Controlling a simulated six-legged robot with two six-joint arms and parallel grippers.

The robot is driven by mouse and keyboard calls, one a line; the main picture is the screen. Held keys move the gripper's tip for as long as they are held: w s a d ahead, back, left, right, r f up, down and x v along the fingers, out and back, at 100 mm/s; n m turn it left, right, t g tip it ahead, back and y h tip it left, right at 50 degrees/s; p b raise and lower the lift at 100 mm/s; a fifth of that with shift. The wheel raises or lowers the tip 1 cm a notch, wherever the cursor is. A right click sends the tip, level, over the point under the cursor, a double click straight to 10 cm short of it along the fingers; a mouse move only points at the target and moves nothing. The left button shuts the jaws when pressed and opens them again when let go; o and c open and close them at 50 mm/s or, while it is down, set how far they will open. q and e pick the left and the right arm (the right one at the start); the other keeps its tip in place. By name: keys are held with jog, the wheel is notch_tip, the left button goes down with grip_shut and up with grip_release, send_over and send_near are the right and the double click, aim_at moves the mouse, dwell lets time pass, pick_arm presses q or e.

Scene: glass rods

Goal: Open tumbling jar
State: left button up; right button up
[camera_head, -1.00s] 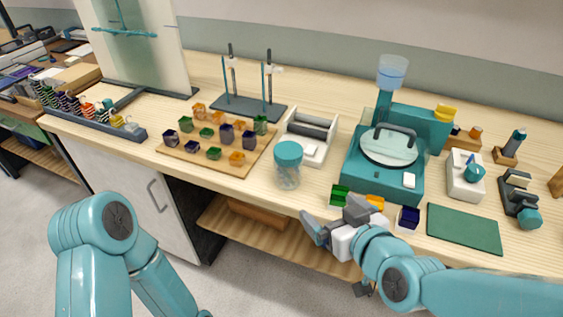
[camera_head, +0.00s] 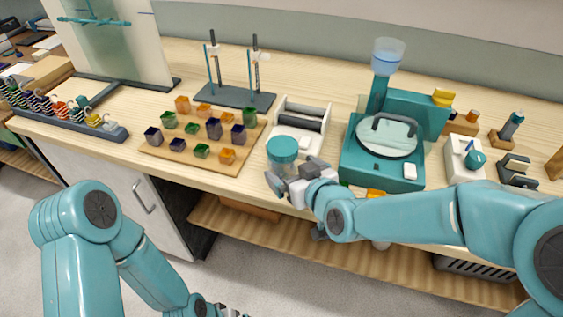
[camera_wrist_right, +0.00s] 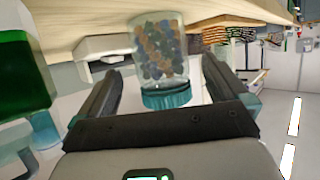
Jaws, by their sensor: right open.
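The tumbling jar (camera_head: 283,152) is a clear jar with a teal lid, upright near the bench's front edge. In the right wrist view the jar (camera_wrist_right: 160,50) appears upside down, with brown and grey-blue pieces inside and its lid towards my palm. My right gripper (camera_head: 296,173) is open at the jar, with its fingers on either side of it. In the wrist view a gap shows beside each finger, so the jar looks ungripped. Only a bit of my left gripper (camera_head: 232,312) shows at the bottom edge, and its jaws are cut off.
A teal machine (camera_head: 383,165) with a round lid stands right of the jar. A white cradle with a dark roller (camera_head: 300,120) is just behind it. A wooden board (camera_head: 180,163) with coloured cubes lies to the left. A stand with clamps (camera_head: 235,97) is farther back.

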jog(key=shift+w+a, duration=0.1)
jog(key=shift+w, duration=0.1)
jog(key=x, duration=0.5)
jog(key=shift+f+p, duration=0.15)
jog(key=shift+p, duration=0.25)
jog(key=shift+s, duration=0.1)
jog(key=c, duration=1.2)
